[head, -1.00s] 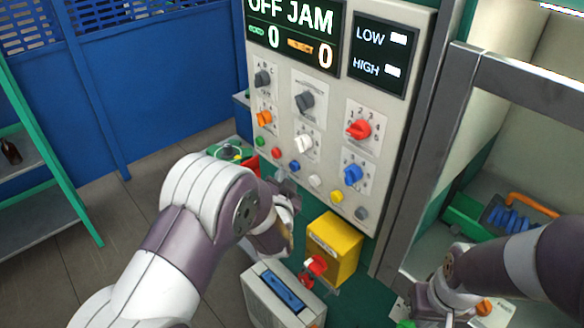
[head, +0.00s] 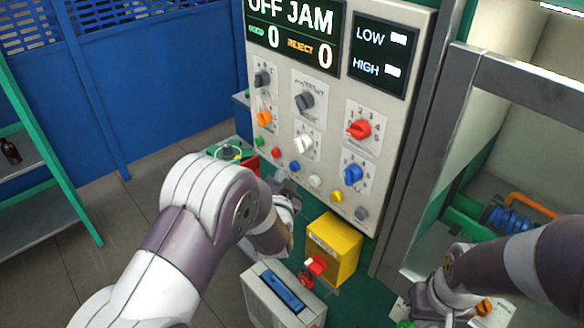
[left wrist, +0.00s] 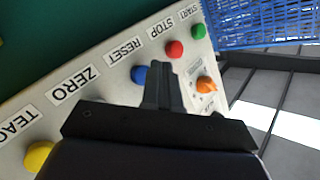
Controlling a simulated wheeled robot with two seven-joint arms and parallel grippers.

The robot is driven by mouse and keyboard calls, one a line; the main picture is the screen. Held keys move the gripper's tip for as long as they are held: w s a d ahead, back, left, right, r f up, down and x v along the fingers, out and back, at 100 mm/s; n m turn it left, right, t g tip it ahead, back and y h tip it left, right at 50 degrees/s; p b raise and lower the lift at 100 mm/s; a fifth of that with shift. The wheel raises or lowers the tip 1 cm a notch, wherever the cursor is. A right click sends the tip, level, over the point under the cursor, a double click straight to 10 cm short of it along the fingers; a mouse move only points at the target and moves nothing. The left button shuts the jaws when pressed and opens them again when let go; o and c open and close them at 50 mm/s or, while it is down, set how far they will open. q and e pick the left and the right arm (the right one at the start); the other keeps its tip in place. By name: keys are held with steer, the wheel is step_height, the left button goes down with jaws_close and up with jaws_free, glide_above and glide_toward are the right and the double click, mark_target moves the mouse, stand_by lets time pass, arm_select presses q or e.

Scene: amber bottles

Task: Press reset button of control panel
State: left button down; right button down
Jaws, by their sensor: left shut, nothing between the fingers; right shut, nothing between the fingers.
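The control panel (head: 405,135) stands upright ahead, with a slanting row of coloured buttons low on it. The blue button (head: 295,167) sits between a red one and a white one. In the left wrist view the blue button (left wrist: 139,75) has the label RESET (left wrist: 123,51) beside it. My left gripper (head: 283,184) is shut and empty, just below the blue button. In the left wrist view its fingertips (left wrist: 159,66) appear right beside the blue button; I cannot tell whether they touch the panel. My right gripper (head: 403,309) is shut, low at the right, away from the panel.
Several knobs (head: 359,129) stick out above the row. A yellow box (head: 338,247) and a grey case (head: 280,297) stand below. A metal frame (head: 430,165) rises on the right.

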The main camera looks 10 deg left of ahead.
arm_select(q)
steer(key=shift+w+d, duration=0.1)
stand_by(0.5)
steer(key=shift+w+d, duration=0.2)
steer(key=shift+w+d, duration=0.25)
steer(key=shift+w, duration=0.15)
stand_by(0.7)
steer(key=shift+s+a, duration=0.1)
steer(key=shift+s, duration=0.05)
steer(key=shift+s+a, duration=0.45)
steer(key=shift+s, duration=0.15)
steer(key=s+a, duration=0.1)
steer(key=s, duration=0.1)
steer(key=s+a, duration=0.2)
stand_by(0.5)
stand_by(0.6)
